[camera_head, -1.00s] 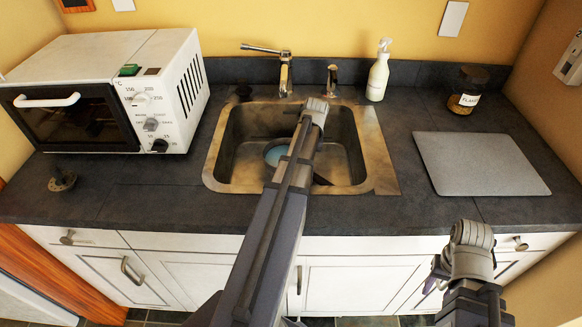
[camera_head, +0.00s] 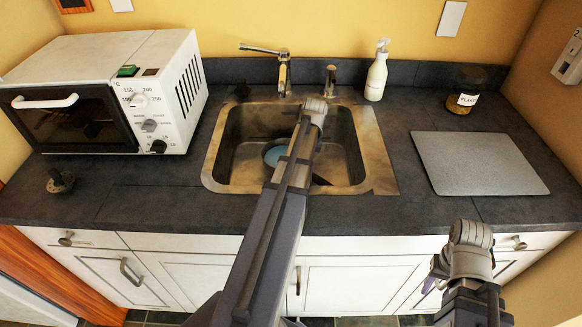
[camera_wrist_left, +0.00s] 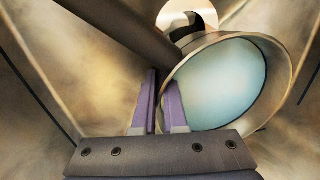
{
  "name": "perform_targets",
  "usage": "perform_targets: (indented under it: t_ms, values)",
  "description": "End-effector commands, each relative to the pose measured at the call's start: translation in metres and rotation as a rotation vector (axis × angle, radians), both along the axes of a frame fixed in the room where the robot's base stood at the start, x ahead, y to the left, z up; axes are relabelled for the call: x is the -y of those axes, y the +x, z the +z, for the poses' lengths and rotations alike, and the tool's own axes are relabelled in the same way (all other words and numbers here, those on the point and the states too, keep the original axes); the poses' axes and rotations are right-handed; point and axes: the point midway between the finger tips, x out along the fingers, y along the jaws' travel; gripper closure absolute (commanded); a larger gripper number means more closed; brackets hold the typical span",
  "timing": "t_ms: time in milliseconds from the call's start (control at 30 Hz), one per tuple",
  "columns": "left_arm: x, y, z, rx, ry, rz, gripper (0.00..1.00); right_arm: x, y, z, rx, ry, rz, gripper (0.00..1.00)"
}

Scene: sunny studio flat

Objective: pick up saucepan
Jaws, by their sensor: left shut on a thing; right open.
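The saucepan (camera_head: 274,156) sits in the sink basin, partly hidden behind my left arm. Its pale blue inside and metal rim show large in the left wrist view (camera_wrist_left: 213,85), with the dark handle running to the upper left. My left gripper (camera_wrist_left: 160,98) is shut on the saucepan, its purple fingers close together at the rim's left side near the handle. The exact grip on rim or handle is hard to tell. In the head view the left fingers are hidden by the arm. My right gripper (camera_head: 438,272) is open, low in front of the cabinets, mostly hidden by its arm.
The steel sink (camera_head: 228,176) walls surround the saucepan, and a tap (camera_head: 284,75) stands behind. A white oven (camera_head: 166,105) is on the left.

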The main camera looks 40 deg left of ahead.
Motion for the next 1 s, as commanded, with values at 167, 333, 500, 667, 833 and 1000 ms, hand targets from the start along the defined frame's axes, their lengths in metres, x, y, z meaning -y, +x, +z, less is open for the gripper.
perform_targets:
  t_ms: [167, 333, 500, 667, 833, 1000]
  values:
    - [0.001, 0.0, 0.001, 0.0, -0.004, 0.0, 1.0, 0.0, 0.0, 0.001, 0.0, 0.0, 0.0, 0.51]
    - [0.001, 0.0, 0.006, 0.0, -0.003, 0.0, 1.0, 0.0, 0.0, 0.006, 0.0, 0.0, 0.0, 0.51]
    - [0.0, 0.0, 0.019, 0.0, -0.001, 0.0, 1.0, 0.0, 0.0, 0.019, 0.0, 0.0, 0.0, 0.51]
    - [0.0, 0.0, 0.037, -0.001, -0.001, 0.0, 1.0, 0.0, 0.0, 0.037, 0.0, 0.0, 0.0, 0.51]
    - [0.0, 0.0, 0.061, 0.0, 0.0, 0.0, 1.0, 0.0, 0.0, 0.061, 0.0, 0.0, -0.001, 0.51]
    - [0.0, 0.0, 0.084, -0.001, 0.001, 0.0, 1.0, 0.0, 0.0, 0.084, 0.0, 0.0, -0.001, 0.51]
